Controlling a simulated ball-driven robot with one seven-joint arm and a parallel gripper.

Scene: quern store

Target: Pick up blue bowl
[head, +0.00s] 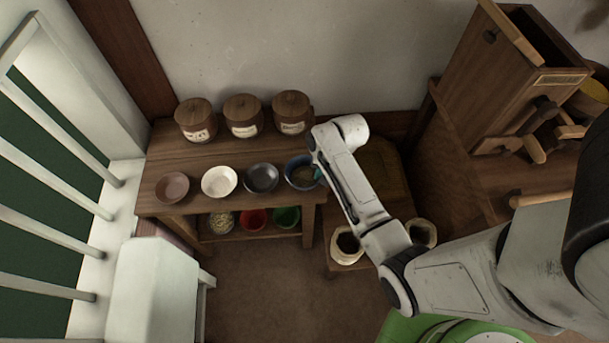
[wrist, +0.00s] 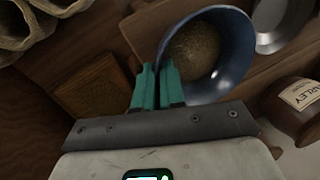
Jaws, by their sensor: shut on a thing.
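The blue bowl (head: 299,173) is at the right end of a row of bowls on the wooden table, partly hidden by my arm in the head view. In the wrist view the blue bowl (wrist: 237,62) shows its inside, with brownish grain-like contents. My gripper (wrist: 158,75) has two green fingers closed at the bowl's near rim, with the rim between them. Whether the bowl touches the table is not clear.
A grey bowl (head: 261,178), white bowl (head: 219,181) and pinkish bowl (head: 172,187) stand left on the table (head: 150,203). Lidded wooden jars (head: 243,116) stand behind. Red (head: 253,221) and green (head: 287,217) bowls sit on the lower shelf. Open sacks (head: 347,246) stand right.

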